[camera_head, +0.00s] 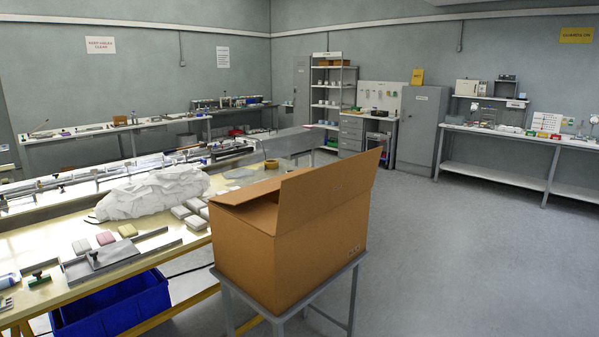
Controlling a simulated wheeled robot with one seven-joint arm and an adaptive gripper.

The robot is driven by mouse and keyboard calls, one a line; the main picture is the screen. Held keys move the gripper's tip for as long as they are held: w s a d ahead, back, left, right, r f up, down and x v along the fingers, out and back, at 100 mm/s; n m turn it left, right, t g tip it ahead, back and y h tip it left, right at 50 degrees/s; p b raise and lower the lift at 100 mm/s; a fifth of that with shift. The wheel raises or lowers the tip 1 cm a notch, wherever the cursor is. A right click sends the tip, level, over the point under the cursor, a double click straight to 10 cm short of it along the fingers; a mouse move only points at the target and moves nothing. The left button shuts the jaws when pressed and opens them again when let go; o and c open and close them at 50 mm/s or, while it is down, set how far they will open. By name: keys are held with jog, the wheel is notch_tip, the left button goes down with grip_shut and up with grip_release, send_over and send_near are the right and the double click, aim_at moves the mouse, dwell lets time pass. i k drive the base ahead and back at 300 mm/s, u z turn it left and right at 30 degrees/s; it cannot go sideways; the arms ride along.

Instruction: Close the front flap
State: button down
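A brown cardboard box (300,255) stands upright on a small grey stand (352,300). A large flap (330,187) along the box's right side stands up and leans outward, so the box is open there. A smaller flap (246,191) at the left end lies low, close to the top opening. The inside of the box is mostly hidden by the flaps. My gripper is not in view.
Left of the box is a long workbench (40,299) with a white crumpled bag (150,194), several small packs and metal fixtures. A blue bin (112,308) is under it. Open floor (450,260) lies right of the box. Shelves and a grey cabinet (422,130) stand at the back.

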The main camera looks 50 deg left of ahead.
aim_at(235, 197)
jog(key=z, duration=0.05)
jog(key=i, duration=1.15)
jog(key=u, duration=2.75)
